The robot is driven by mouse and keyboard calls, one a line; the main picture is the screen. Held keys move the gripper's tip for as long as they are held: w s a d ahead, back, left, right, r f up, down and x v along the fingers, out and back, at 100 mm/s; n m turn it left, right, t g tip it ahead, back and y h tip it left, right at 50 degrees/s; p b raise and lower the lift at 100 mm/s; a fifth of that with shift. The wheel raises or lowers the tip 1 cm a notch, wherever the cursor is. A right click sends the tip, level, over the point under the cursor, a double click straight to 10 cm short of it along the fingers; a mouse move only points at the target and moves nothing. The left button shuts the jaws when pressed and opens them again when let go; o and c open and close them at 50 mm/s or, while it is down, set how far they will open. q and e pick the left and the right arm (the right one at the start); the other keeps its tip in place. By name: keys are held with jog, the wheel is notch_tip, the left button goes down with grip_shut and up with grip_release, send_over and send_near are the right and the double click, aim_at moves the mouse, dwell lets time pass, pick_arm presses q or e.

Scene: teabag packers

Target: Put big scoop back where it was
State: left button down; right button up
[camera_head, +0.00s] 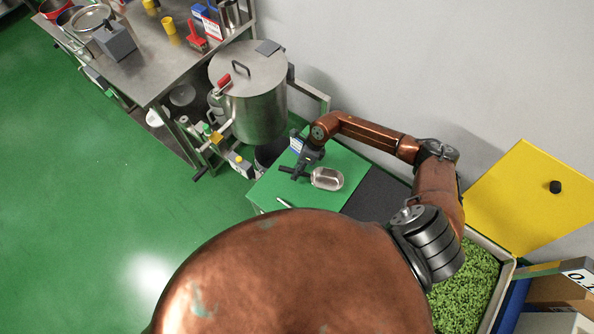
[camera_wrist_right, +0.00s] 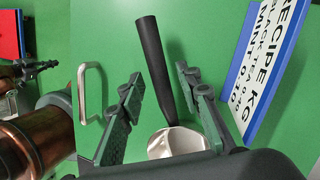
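The big scoop (camera_head: 327,179) has a shiny metal bowl and a black handle. It is on the green tabletop (camera_head: 268,193), bowl to the right and handle to the left in the head view. My right gripper (camera_head: 301,167) is over the handle. In the right wrist view, the handle (camera_wrist_right: 154,65) and part of the bowl (camera_wrist_right: 177,143) show between the spread fingers (camera_wrist_right: 160,103), with gaps on both sides. A copper arm with what looks like my left gripper (camera_wrist_right: 42,68) shows small at the left edge there; its fingers are unclear.
A recipe sign (camera_wrist_right: 268,65) stands close to the right gripper. A metal loop handle (camera_wrist_right: 88,92) lies on the other side. A steel tank (camera_head: 255,95) stands left of the tabletop. A bin of green leaves (camera_head: 466,290) with a yellow lid (camera_head: 525,200) is at right.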

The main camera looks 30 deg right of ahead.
jog(key=b+v, duration=0.1)
jog(key=v, duration=1)
jog(key=shift+b, duration=0.35)
jog(key=shift+d, duration=0.1)
